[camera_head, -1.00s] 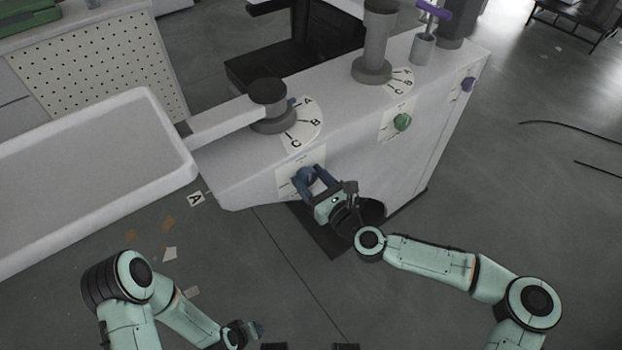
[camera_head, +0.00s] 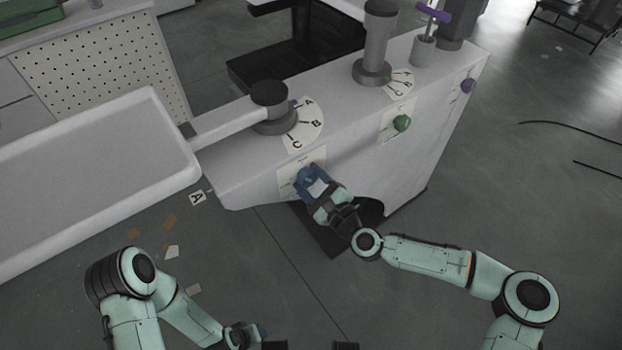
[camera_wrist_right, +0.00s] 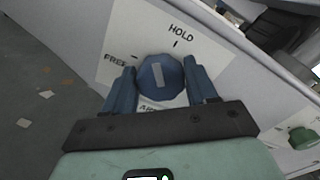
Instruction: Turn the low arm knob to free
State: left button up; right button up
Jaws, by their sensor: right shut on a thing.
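The low arm knob (camera_head: 306,175) is blue and faceted, on a white label plate on the front of the grey-white column housing. In the right wrist view the knob (camera_wrist_right: 160,78) has a grey mark. The mark runs nearly straight up the picture, between the words FREE at left and HOLD at upper right. A third word below is partly hidden. My right gripper (camera_head: 311,182) is shut on the knob, with one blue finger on each side of it. My left gripper (camera_head: 250,333) hangs low near the bottom edge, away from the housing; its fingers are unclear.
A green knob (camera_head: 402,122) and a purple knob (camera_head: 468,85) sit further right on the same face. A long white tray arm (camera_head: 95,180) reaches left from a dial lettered A, B, C (camera_head: 305,125). Open floor lies in front of the housing.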

jog(key=n, duration=0.5)
jog(key=shift+a+f+n, duration=0.1)
jog(key=shift+n, duration=0.2)
jog(key=n, duration=0.4)
jog(key=shift+f+n, duration=0.15)
jog(key=shift+n, duration=0.15)
jog(key=o, duration=1)
jog(key=shift+s, duration=0.15)
pick_arm(q)
jog(key=shift+g+h, duration=0.4)
jog(key=shift+g, duration=0.3)
jog(key=s+r+p, duration=0.1)
jog(key=s+d+r+p, duration=0.1)
jog(key=s, duration=0.1)
jog(key=s+d+r, duration=0.1)
jog(key=shift+s+d+r+p, duration=0.15)
jog(key=shift+s+p, duration=0.1)
jog(key=shift+p, duration=0.15)
pick_arm(e)
jog(key=v, duration=1.3)
